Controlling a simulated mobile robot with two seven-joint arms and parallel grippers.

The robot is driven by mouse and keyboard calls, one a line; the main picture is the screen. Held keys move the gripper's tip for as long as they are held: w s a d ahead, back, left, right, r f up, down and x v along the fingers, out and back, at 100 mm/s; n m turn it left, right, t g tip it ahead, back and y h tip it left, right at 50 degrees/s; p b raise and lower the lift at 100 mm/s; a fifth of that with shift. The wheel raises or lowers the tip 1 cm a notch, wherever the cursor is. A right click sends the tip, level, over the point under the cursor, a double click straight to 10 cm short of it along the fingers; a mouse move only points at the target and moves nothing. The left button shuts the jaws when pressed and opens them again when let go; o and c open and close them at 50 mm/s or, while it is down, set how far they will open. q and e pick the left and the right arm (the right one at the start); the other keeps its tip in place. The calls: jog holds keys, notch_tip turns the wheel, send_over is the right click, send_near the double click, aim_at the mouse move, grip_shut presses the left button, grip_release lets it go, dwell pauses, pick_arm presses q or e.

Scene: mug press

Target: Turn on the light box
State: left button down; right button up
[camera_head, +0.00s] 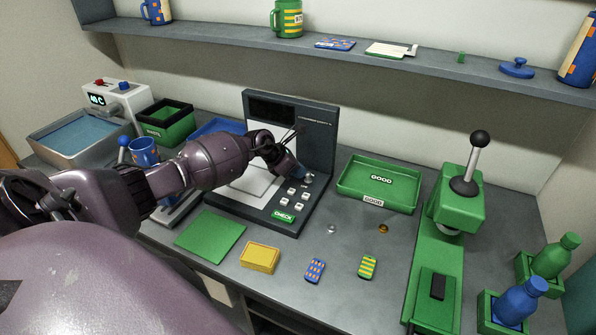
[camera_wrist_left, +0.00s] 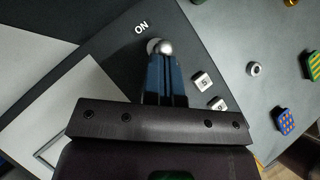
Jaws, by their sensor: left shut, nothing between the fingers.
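The light box (camera_head: 318,140) is a dark grey unit with a tall back and a pale panel (camera_head: 250,183), standing mid-counter. Its silver ball-tipped switch (camera_wrist_left: 160,46) shows in the left wrist view beside the word "ON". My left gripper (camera_head: 301,176) reaches over the box from the left, fingertips down at its right side. In the left wrist view the fingers (camera_wrist_left: 166,72) are shut, with nothing between them. Their tips are right at the switch, overlapping its lower edge; I cannot tell whether they touch. My right gripper is not in view.
White keys (camera_head: 292,192) and a green CHECK button (camera_head: 283,216) lie just in front of the fingers. A green GOOD tray (camera_head: 350,190) and a green lever press (camera_head: 455,205) stand to the right. A shelf (camera_head: 220,38) runs above. Small cases lie in front.

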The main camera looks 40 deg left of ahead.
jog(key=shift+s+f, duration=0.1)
pick_arm(q)
jog(key=shift+r, duration=0.1)
jog(key=shift+r+p, duration=0.3)
jog(key=shift+r, duration=0.45)
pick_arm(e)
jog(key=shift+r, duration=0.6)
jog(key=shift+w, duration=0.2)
